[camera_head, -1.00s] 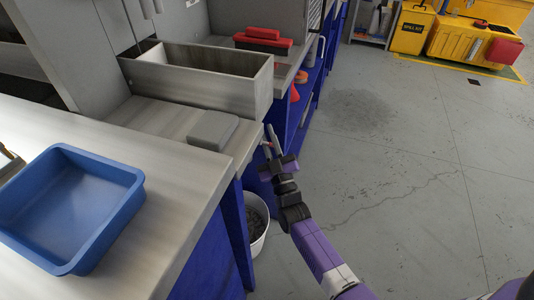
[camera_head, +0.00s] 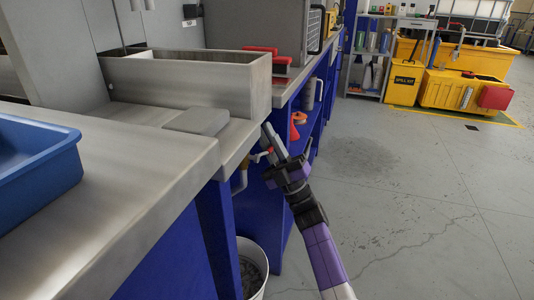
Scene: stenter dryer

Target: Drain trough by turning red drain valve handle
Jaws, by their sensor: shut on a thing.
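The steel trough (camera_head: 185,82) stands on the steel bench, at the upper left of the head view.
A blue tray (camera_head: 35,160) sits on the bench (camera_head: 130,185) at the left. A white bucket (camera_head: 252,268) stands on the floor under the bench edge. Blue shelving (camera_head: 318,110) lies behind my gripper. The floor to the right is clear.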

